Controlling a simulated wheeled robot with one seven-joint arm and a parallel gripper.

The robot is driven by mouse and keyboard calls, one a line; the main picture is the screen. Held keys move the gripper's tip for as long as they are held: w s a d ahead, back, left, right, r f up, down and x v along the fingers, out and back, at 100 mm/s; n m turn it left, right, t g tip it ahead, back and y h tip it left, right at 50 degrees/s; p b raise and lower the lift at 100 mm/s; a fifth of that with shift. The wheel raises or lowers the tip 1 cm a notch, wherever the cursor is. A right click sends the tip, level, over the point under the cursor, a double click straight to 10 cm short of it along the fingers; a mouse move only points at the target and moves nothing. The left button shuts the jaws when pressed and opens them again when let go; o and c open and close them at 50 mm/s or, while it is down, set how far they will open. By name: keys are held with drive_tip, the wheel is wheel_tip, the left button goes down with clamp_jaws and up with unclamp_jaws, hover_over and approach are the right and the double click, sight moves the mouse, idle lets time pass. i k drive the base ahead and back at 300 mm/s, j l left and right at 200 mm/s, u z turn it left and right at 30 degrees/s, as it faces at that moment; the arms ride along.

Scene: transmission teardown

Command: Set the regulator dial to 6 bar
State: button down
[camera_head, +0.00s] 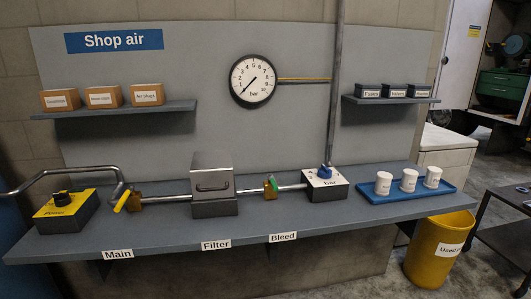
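The regulator (327,190) is a box with a white top face on the right part of the bench. Its blue dial (325,172) sits on that top face. The dial's scale marks are too small to read, so I cannot tell its setting. The round white pressure gauge (253,80), marked in bar, hangs on the wall panel. Its needle points down and left, near the low end of the scale. My gripper is not in view.
A vertical pipe (336,90) rises behind the regulator. A blue tray (390,196) with white cups stands right.

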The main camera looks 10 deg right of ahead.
sight(324, 171)
drive_tip(key=i+j+z, duration=0.35)
drive_tip(key=i, duration=0.15)
drive_tip(key=i+j+z, duration=0.25)
drive_tip(key=i+z, duration=0.15)
drive_tip(key=i+j+z, duration=0.35)
drive_tip(key=i+j, duration=0.2)
